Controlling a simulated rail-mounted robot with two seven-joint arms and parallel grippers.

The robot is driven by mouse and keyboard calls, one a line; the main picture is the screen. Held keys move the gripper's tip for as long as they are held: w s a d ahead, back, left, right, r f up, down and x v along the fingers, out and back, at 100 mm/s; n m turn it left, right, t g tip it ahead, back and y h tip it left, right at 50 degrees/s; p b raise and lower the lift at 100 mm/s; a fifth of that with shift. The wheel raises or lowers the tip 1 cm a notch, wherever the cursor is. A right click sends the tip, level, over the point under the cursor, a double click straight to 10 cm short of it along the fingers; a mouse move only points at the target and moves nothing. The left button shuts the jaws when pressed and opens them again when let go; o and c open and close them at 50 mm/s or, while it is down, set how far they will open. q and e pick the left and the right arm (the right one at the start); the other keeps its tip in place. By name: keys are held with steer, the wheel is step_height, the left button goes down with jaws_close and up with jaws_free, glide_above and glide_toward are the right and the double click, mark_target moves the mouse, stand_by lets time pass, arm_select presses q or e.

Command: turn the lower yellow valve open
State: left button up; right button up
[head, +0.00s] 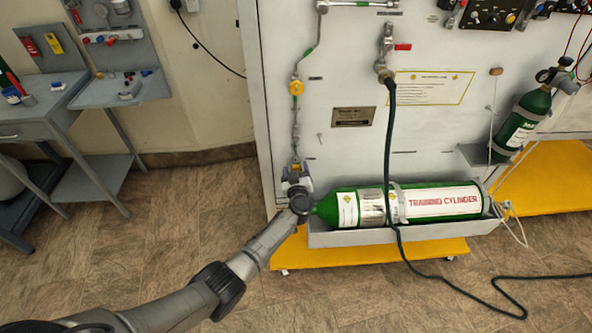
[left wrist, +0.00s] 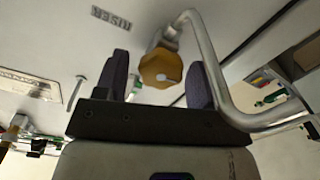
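A yellow valve knob (left wrist: 161,68) sits on a metal pipe in the left wrist view, ahead of and between the two dark fingers of my left gripper (left wrist: 158,82). The fingers are apart, with a gap on each side of the knob, so the gripper looks open and not closed on it. In the head view my left gripper (head: 296,170) is at the low end of the vertical pipe, left of the training cylinder, and largely hides the lower valve. Another yellow valve (head: 296,87) shows higher on that pipe. My right gripper is in neither view.
The green training cylinder (head: 440,203) lies in a grey tray (head: 420,233) close to the right of my gripper. A dark hose (head: 388,150) hangs from a red-handled valve (head: 402,47). In the left wrist view a bent pipe (left wrist: 216,75) passes beside the right finger.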

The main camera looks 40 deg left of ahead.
arm_select(q)
steer(key=shift+o, duration=0.2)
steer(key=shift+s+d+r+p, duration=0.15)
steer(key=shift+s+d+p, duration=0.2)
steer(key=shift+d+p, duration=0.1)
steer(key=p+v, duration=0.5)
steer(key=v, duration=0.7)
steer(key=shift+s+d, duration=0.2)
steer(key=shift+s, duration=0.15)
